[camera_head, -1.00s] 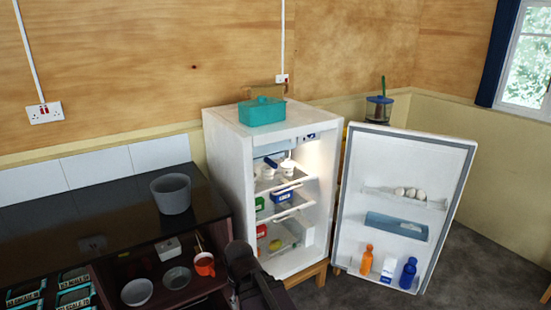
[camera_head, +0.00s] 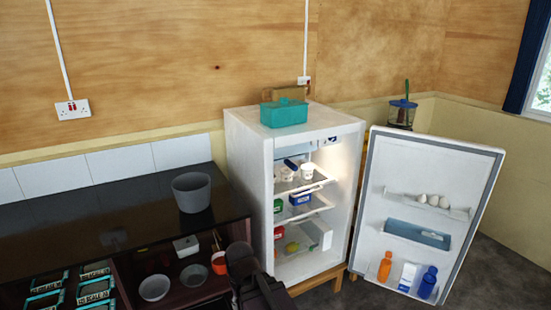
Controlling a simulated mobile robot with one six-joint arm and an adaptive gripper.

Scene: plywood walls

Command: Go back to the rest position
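My gripper (camera_head: 242,258) is the dark shape at the bottom middle, in front of the lower left side of the fridge. Its fingers cannot be made out, so I cannot tell whether it is open or shut. I see nothing held in it. The white fridge (camera_head: 246,160) stands with its door (camera_head: 430,170) swung wide open to the right. Inside, white cups (camera_head: 307,171), a blue box (camera_head: 301,199) and a red item (camera_head: 279,232) sit on the shelves.
A dark counter (camera_head: 80,220) with a grey pot (camera_head: 191,193) runs along the left. Below it are bowls (camera_head: 155,288) and an orange mug (camera_head: 220,263). A teal container (camera_head: 284,112) stands on the fridge. A blender-like jar (camera_head: 402,113) is behind the door. Dark floor shows at the lower right.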

